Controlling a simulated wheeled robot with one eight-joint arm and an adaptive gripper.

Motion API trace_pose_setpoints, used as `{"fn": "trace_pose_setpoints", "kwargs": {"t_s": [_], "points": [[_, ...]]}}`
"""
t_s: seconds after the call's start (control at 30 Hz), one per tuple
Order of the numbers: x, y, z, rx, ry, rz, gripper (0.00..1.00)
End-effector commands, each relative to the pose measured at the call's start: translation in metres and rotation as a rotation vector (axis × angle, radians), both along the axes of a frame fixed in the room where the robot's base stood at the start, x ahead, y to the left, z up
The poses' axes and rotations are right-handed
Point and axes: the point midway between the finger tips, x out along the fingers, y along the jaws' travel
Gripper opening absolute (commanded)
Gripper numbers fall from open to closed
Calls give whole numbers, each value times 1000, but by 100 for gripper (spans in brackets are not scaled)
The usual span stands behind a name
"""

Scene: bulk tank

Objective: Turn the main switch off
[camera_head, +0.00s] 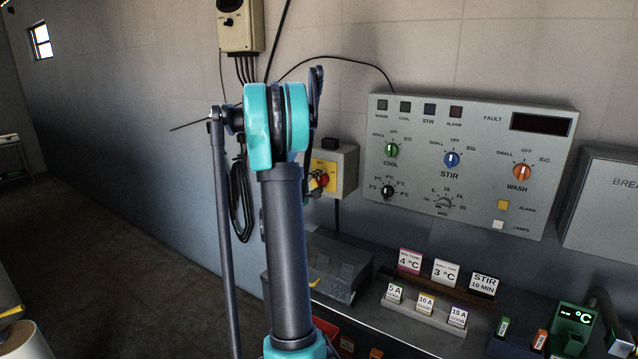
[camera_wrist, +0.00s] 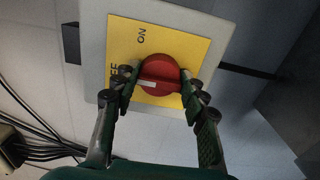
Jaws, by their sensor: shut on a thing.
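The main switch is a red round knob (camera_wrist: 160,72) on a yellow plate (camera_wrist: 185,40) in the wrist view. Its raised grip lies roughly level in that picture, with a white mark at its left end, on the side of the partly hidden OFF label (camera_wrist: 114,72). The ON label (camera_wrist: 141,36) is above. My gripper (camera_wrist: 160,92) is shut on the knob, one finger at each side. In the head view the red knob (camera_head: 322,178) shows on its yellow-fronted box (camera_head: 345,165), partly behind my arm, which hides most of my gripper.
A grey control panel (camera_head: 470,165) with dials and lamps is right of the switch box. Below are a bench with label cards (camera_head: 445,273) and a grey box (camera_head: 335,264). Cables (camera_wrist: 40,135) hang beside the switch. A beige box (camera_head: 240,27) is on the wall above.

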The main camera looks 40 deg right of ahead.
Motion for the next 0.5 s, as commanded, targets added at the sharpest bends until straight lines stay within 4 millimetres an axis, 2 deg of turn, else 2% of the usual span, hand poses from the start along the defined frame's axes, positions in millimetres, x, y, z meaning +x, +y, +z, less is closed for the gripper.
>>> {"fn": "trace_pose_setpoints", "kwargs": {"t_s": [0.17,0.2,0.37,0.5], "points": [[0,1,0,0,0,1,14],[0,1,0,0,0,2,44],[0,0,0,0,0,1,63],[0,0,0,0,-1,1,63]]}}
